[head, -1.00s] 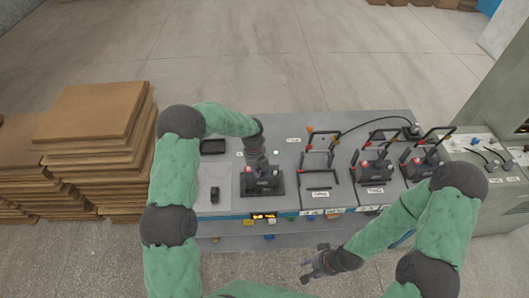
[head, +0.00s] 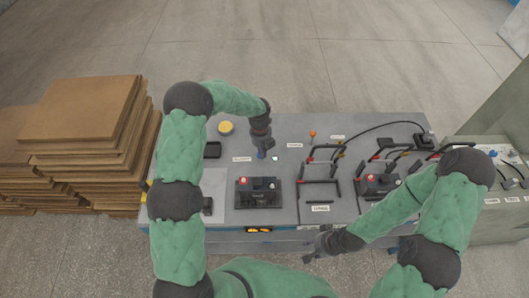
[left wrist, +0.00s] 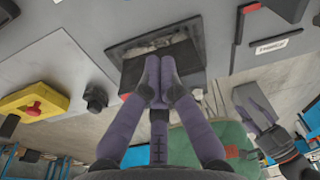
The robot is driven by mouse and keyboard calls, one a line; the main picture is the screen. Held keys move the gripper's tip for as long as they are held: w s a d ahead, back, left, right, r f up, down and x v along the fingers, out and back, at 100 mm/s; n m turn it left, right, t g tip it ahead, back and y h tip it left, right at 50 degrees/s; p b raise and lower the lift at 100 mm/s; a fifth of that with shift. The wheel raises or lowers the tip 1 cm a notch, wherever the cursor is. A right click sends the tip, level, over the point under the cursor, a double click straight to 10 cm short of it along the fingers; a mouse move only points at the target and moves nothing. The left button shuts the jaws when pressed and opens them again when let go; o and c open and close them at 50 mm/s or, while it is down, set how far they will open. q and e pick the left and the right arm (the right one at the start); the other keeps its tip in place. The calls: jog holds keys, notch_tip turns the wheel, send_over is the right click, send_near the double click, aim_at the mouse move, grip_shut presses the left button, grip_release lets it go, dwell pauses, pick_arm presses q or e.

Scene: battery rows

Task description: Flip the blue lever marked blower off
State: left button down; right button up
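A white label (head: 242,159) that seems to read BLOWER lies on the grey bench top in the head view. A small blue piece (head: 261,154), apparently the lever, shows just right of it, mostly hidden under my left gripper (head: 262,149). I cannot tell whether they touch. A pale green light (head: 275,158) is to its right. In the left wrist view my left fingers (left wrist: 158,75) are together, with no lever visible between them.
A black battery (head: 258,195) sits in a tray in front of the left gripper. Racks with raised black handles (head: 320,185) and another battery (head: 379,186) stand to the right. Stacked boards (head: 80,110) stand at left.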

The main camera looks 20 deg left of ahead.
pick_arm(q)
jog(key=f, duration=0.3)
jog(key=s+f, duration=0.1)
jog(key=f, duration=0.6)
jog(key=shift+s+d, duration=0.25)
jog(key=shift+d, duration=0.15)
jog(key=shift+w+a+r, duration=0.25)
jog(key=shift+w+a, duration=0.05)
jog(key=shift+w, duration=0.3)
jog(key=shift+w+a+r, duration=0.2)
jog(key=shift+w+a, duration=0.05)
jog(key=shift+w, duration=0.35)
jog(key=shift+w+a+r+p, duration=0.15)
jog(key=shift+w+a+p, duration=0.15)
jog(key=shift+w, duration=0.25)
pick_arm(e)
jog(key=shift+s+r, duration=0.3)
jog(key=shift+r, duration=0.05)
pick_arm(q)
jog(key=shift+d, duration=0.1)
